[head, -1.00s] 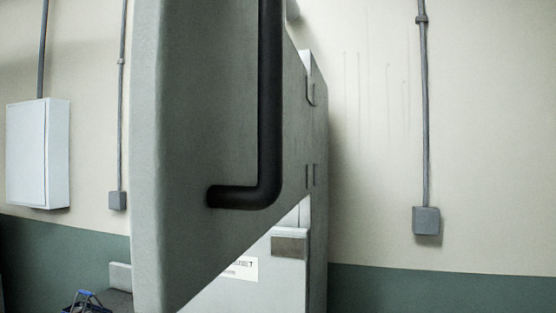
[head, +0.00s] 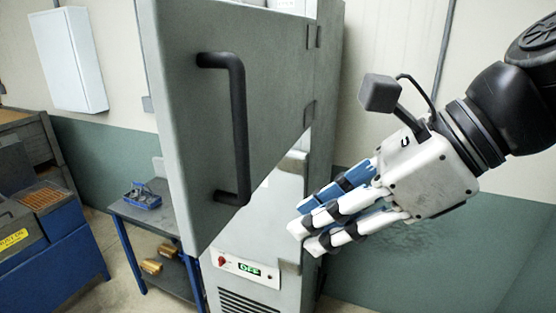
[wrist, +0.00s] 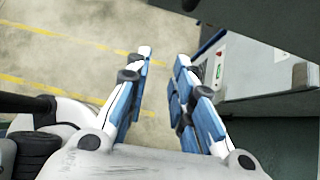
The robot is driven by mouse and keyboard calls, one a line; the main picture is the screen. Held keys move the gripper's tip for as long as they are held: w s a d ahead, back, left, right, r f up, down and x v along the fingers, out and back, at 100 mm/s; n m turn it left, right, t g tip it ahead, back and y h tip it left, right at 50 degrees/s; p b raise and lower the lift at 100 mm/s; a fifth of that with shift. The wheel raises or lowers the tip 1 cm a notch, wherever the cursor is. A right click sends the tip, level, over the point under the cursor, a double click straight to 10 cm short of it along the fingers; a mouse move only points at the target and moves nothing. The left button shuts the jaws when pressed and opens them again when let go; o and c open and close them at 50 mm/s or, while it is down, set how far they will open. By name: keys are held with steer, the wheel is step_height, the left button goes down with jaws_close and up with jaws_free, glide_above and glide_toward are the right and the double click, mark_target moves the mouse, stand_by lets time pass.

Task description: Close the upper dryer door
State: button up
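The grey upper dryer door (head: 200,130) stands open, swung out from the dryer (head: 325,100), with its hinges on the right in the head view. Its black bar handle (head: 240,130) faces me. My gripper (head: 303,225) is open and empty, right of the door and in front of the dryer's hinge side, apart from the handle. In the wrist view, the fingers (wrist: 163,58) are spread with bare floor between them. The dryer's control panel (head: 245,268) shows OFF; it also shows in the wrist view (wrist: 219,72). The dryer's inside is hidden.
A blue-legged table (head: 150,220) with a small blue-handled basket (head: 142,196) stands left of the dryer. A blue machine (head: 60,235) is further left. A wall box (head: 70,60) hangs behind. The floor in the wrist view is open, with yellow lines.

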steer(key=shift+a+r, duration=0.1)
steer(key=shift+r, duration=0.2)
steer(key=shift+c, duration=0.6)
steer(key=b+x, duration=0.1)
steer(key=x, duration=0.8)
steer(key=shift+a+f, duration=0.1)
steer(key=shift+a, duration=0.2)
jaws_close()
steer(key=shift+w+a+f, duration=0.1)
steer(key=shift+w+a, duration=0.2)
steer(key=shift+a, duration=0.4)
steer(key=shift+w+a+f, duration=0.1)
steer(key=shift+w+a, duration=0.25)
steer(key=shift+a, duration=0.3)
steer(key=shift+w+a, duration=0.3)
steer(key=shift+a, duration=0.4)
